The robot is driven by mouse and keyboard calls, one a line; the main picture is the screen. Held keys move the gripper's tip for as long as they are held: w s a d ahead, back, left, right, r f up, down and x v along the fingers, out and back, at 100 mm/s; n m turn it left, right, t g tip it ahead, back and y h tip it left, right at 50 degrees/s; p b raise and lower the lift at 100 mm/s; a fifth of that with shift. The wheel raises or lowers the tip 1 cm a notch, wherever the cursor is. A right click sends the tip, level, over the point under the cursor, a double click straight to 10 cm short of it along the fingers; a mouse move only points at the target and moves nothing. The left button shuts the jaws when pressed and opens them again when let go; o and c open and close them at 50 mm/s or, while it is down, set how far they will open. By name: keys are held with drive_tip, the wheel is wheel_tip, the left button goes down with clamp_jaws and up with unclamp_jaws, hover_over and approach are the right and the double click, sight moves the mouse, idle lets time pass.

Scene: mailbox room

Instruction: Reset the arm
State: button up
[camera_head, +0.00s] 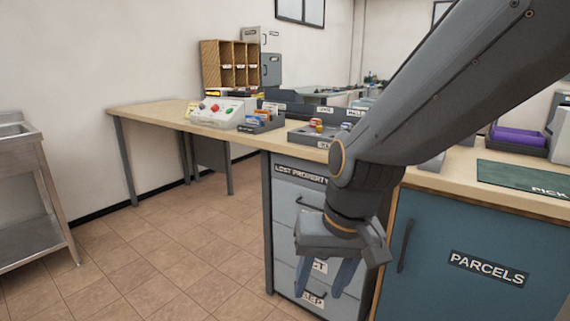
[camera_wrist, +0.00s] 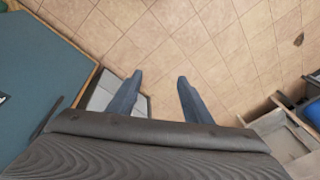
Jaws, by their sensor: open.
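My gripper (camera_head: 325,280) hangs below my bent arm in the head view, pointing down in front of the drawer unit (camera_head: 300,205). Its two blue-grey fingers are apart and hold nothing. In the wrist view the open fingers (camera_wrist: 158,85) point over the tiled floor, with a corner of the drawer unit behind the left finger. My arm comes in from the upper right and hides part of the counter and the drawer labels.
A teal PARCELS cabinet (camera_head: 470,262) stands right of the drawers. The wooden counter (camera_head: 200,119) carries a button box (camera_head: 220,111), trays and a purple item (camera_head: 518,136). A metal sink stand (camera_head: 30,190) is at left. The tiled floor (camera_head: 170,255) between is clear.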

drive_tip(key=s+d+r+n+g+h, duration=0.15)
drive_tip(key=s+d, duration=0.25)
drive_tip(key=s, duration=0.4)
drive_tip(key=d+r+m+p, duration=0.2)
drive_tip(key=d+r+p, duration=0.7)
drive_tip(key=p, duration=0.9)
drive_tip(key=shift+w+r+p, duration=0.3)
drive_tip(key=shift+w+p, duration=0.05)
